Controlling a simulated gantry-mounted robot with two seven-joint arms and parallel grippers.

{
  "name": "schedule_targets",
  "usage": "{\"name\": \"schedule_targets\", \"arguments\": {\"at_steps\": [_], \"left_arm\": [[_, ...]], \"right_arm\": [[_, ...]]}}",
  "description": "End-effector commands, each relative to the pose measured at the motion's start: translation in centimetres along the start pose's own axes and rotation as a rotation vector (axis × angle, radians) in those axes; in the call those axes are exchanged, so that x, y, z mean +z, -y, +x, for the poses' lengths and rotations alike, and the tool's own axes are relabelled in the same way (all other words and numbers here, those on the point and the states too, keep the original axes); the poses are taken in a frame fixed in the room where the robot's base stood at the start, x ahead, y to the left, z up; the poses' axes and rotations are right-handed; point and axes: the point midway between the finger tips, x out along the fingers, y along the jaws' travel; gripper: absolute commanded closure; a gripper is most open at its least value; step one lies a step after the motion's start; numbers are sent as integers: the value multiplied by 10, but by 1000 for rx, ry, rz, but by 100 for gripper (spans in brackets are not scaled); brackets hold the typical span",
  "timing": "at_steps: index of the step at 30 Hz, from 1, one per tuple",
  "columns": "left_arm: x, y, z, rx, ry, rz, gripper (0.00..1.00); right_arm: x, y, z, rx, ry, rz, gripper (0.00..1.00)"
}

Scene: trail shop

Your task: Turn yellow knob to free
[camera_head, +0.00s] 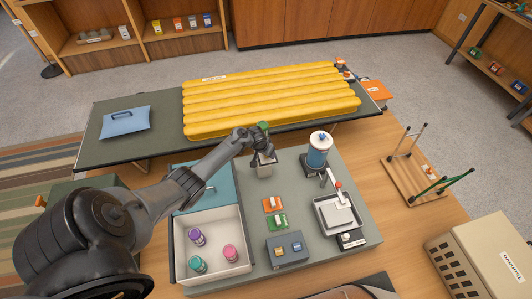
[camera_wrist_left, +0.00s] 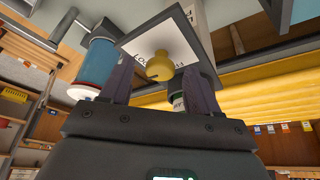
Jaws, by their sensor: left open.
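The yellow knob (camera_wrist_left: 160,66) sits on a white labelled panel (camera_wrist_left: 143,44) in the left wrist view. Dark lettering is partly visible beside it, but the full words and the knob's pointer are not clear. My left gripper (camera_wrist_left: 157,76) is open, with one dark finger on each side of the knob. I cannot tell whether the fingers touch it. In the head view my left gripper (camera_head: 250,138) is over a small grey-white box (camera_head: 264,170) at the back of the grey-green mat; the knob is hidden there. My right gripper is not in view.
A blue canister (camera_head: 319,150) stands close right of the box. A white-walled bin (camera_head: 208,213) holds several small jars. Orange and green blocks (camera_head: 274,204), a grey switch box (camera_head: 288,249) and a tray scale (camera_head: 338,213) are nearer. A yellow pad (camera_head: 270,98) lies behind.

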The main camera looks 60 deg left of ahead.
Motion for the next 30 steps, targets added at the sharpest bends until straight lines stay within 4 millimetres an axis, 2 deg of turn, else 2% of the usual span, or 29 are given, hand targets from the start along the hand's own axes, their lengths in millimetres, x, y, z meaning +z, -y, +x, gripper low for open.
{"name": "schedule_targets", "arguments": {"at_steps": [1, 9, 12, 22, 30], "left_arm": [[0, 0, 0, 0, 0, 0, 42], [0, 0, 0, 0, 0, 0, 83], [0, 0, 0, 0, 0, -1, 95], [0, -1, -1, -20, 2, -51, 95], [0, -4, -2, -86, 3, -213, 95]], "right_arm": [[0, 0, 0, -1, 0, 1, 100], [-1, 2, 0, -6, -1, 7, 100], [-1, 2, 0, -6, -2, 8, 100], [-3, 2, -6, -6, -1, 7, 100], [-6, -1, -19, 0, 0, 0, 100]]}}
